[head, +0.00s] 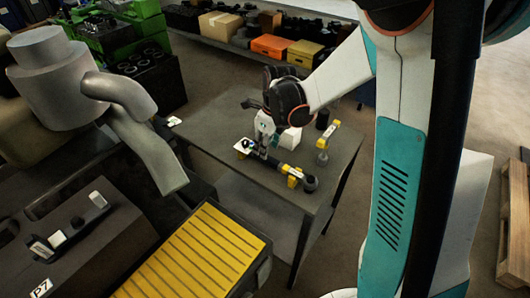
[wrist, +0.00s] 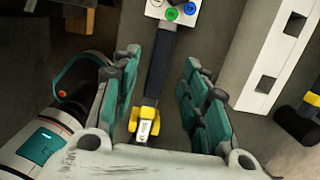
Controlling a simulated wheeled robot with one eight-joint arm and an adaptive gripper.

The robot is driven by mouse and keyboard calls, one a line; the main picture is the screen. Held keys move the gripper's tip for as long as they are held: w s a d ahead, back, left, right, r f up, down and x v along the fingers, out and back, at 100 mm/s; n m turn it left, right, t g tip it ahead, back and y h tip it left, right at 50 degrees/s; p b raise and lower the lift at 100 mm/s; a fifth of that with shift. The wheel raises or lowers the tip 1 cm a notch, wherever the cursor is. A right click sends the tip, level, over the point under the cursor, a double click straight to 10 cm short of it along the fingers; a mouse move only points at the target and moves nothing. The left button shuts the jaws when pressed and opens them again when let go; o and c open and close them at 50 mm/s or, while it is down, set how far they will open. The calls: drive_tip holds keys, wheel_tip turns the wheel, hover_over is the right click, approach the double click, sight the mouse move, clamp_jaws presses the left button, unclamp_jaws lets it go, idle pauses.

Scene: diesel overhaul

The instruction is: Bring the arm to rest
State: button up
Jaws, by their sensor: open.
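My gripper (head: 264,147) is over the grey table (head: 225,135) in the head view, with the arm reaching down from the upper right. In the wrist view its fingers (wrist: 160,62) are spread apart with nothing held between them. A dark bar (wrist: 160,65) shows in the gap between the fingers. A yellow clamp-like part (wrist: 147,120) is at its near end, and a white plate with coloured round buttons (wrist: 172,10) is at its far end. I cannot tell the exact height of the fingers above the bar.
A white block (head: 290,138), a dark cylinder (head: 322,119) and a yellow bracket (head: 325,142) stand on the table close to my gripper. A large grey pipe assembly (head: 65,80) rises at left. A yellow ribbed surface (head: 200,255) lies in front. Boxes fill a rear shelf.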

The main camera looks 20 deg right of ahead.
drive_tip(key=s+r+n+t, duration=0.2)
drive_tip(key=s+r+n, duration=0.55)
drive_tip(key=r, duration=0.45)
drive_tip(key=s+r+n+t+h, duration=0.1)
drive_tip(key=s+r+n+t, duration=0.2)
drive_tip(key=s+n, duration=1.1)
drive_tip(key=shift+s+a+r+n, duration=0.25)
drive_tip(key=shift+r+n, duration=0.4)
drive_tip(key=shift+n, duration=2.7)
